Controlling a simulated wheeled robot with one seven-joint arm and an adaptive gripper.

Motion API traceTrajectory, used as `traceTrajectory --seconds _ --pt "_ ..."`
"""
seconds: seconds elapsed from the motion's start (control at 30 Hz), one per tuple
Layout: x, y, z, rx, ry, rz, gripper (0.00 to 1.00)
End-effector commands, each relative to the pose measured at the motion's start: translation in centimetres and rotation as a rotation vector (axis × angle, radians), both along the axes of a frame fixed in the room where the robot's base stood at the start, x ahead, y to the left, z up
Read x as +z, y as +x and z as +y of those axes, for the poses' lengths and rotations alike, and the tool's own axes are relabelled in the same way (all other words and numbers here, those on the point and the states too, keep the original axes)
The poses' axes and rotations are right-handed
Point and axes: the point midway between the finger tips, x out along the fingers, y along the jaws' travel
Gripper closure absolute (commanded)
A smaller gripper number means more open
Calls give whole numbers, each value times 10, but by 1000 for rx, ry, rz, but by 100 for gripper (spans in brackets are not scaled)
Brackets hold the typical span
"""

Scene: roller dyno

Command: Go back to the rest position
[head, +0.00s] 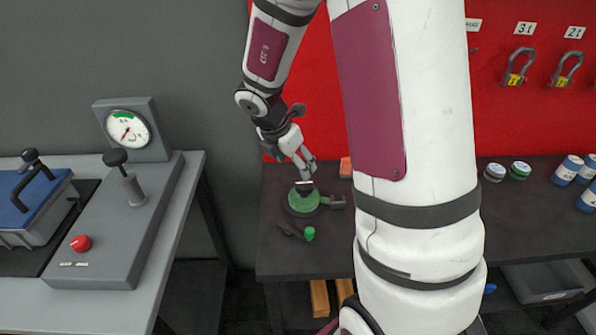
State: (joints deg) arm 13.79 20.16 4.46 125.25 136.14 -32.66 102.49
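My gripper (307,172) hangs at the end of my white and maroon arm, over the dark bench (246,215). Its fingers point down, just above a round green device (303,204) with a small dark and white piece on top. I cannot tell whether the fingers touch that piece or whether they are open or shut. My own arm hides the middle of the bench.
Left is a grey table with a gauge (127,129), a lever (124,170), a red button (81,243) and a blue-lidded box (30,205). Shackles (517,70) hang on the red wall; cans (567,170) stand right.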

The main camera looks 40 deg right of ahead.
Motion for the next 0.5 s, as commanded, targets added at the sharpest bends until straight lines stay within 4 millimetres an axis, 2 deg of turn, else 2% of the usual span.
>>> traceTrajectory --seconds 0.17,0.5 --pt "11 -1 4 0 0 -1 36" --pt "12 -1 5 1 1 1 36"
